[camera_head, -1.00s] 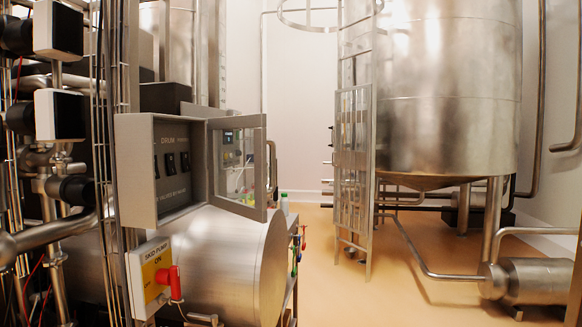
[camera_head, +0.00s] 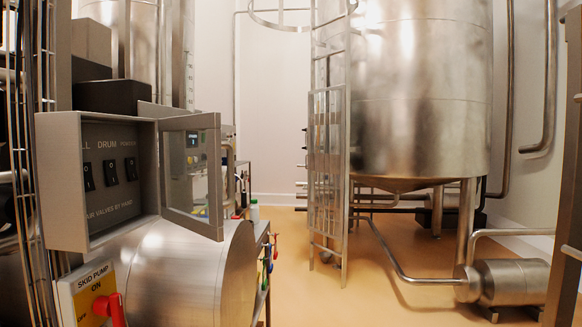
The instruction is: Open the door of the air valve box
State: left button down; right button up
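The air valve box (camera_head: 60,190) is a grey box at the left of the head view. Its door (camera_head: 191,170), a grey frame with a clear window, stands swung out from the box's right side. Inside, a dark panel shows several black switches (camera_head: 110,172) and lettering that reads in part "AIR VALVES BY HAND". Neither of my grippers is in view.
A skid pump switch box (camera_head: 92,295) with a red handle sits below. A steel drum (camera_head: 190,265) lies under the valve box. A large steel tank (camera_head: 425,100) and a ladder gate (camera_head: 328,170) stand to the right. Tan floor (camera_head: 370,290) lies open in the middle.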

aim_at(213, 229)
jog(key=u, duration=0.15)
jog(key=i, duration=0.9)
jog(key=u, duration=0.75)
